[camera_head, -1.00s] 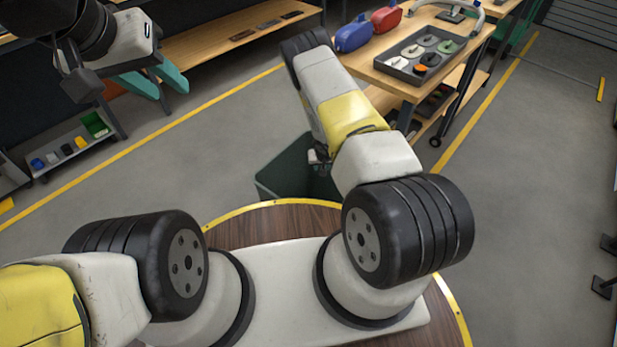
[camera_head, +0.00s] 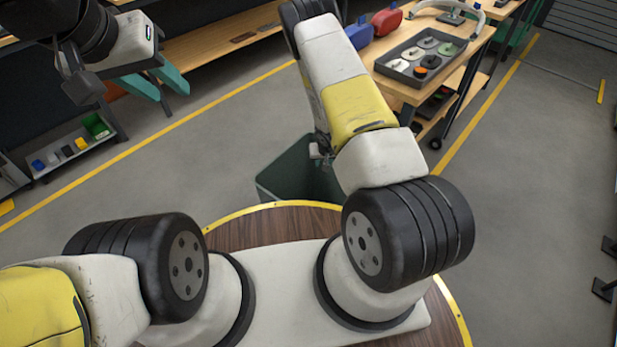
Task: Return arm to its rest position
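My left gripper (camera_head: 177,103) is at the upper left. Its two teal fingers stand apart with nothing between them, above the grey floor. My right arm (camera_head: 345,85) reaches up and away from its shoulder, with its dark elbow at the top edge of the picture. I do not see my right gripper's fingers. A small grey metal part (camera_head: 318,152) shows beside the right arm, over the bin, and I cannot tell what it belongs to.
A dark green bin (camera_head: 280,180) stands on the floor behind my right arm.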

